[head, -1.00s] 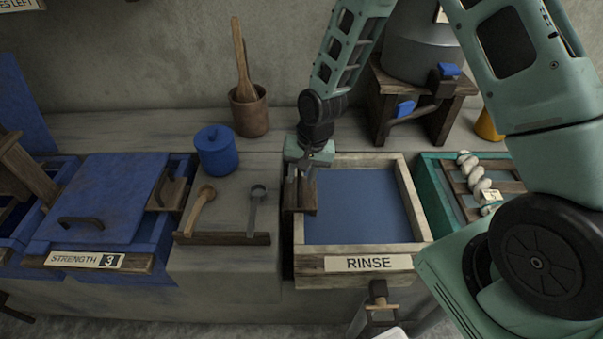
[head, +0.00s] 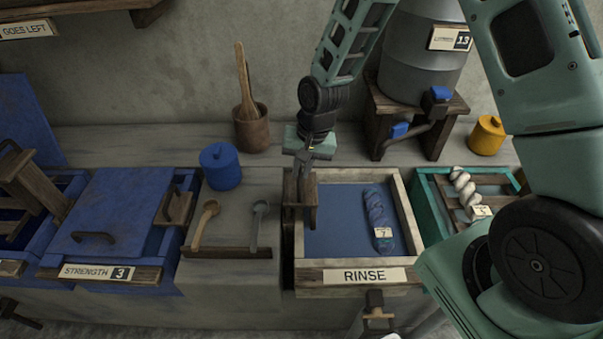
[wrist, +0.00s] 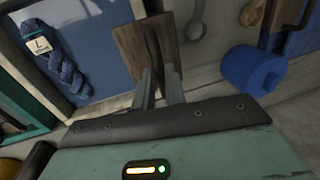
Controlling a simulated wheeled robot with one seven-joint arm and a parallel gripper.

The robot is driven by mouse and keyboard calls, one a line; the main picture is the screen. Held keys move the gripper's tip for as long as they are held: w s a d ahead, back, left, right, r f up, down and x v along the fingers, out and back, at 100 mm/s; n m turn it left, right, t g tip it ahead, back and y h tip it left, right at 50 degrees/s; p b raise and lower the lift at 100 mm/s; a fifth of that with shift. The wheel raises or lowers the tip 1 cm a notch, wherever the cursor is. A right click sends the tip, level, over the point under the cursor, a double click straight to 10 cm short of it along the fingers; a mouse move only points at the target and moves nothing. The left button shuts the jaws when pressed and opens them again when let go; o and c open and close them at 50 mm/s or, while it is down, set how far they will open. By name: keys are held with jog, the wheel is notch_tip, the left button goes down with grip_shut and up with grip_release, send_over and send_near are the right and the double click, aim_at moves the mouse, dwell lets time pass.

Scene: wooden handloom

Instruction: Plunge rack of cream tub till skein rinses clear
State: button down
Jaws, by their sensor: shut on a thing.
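The cream tub (head: 408,215) carries a RINSE label and holds dull blue liquid. A twisted blue skein (head: 376,212) with a tag numbered 7 shows at the liquid's surface on the tub's right side; it is also in the wrist view (wrist: 62,62). My gripper (head: 301,172) points down and is shut on the top of this handle, as the wrist view (wrist: 160,82) also shows. The rest of the rack is hidden in the cloudy liquid.
A teal tub (head: 432,195) with a white skein (head: 463,187) stands close on the right. A blue lidded pot (head: 221,168) and two spoons are on the left. A grey barrel (head: 420,60) on a wooden stand is behind. A tap (head: 376,303) juts from the tub's front.

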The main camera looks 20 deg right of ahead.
notch_tip(320, 180, up, 6)
jog(key=p, duration=0.3)
jog(key=shift+r, duration=0.25)
jog(key=c, duration=1.5)
grip_release()
jog(key=shift+o, duration=0.2)
jog(key=s+d+r+b, duration=0.1)
jog(key=d+r+b, duration=0.1)
jog(key=r, duration=1.5)
jog(key=shift+s+d, duration=0.15)
jog(key=shift+d, duration=0.45)
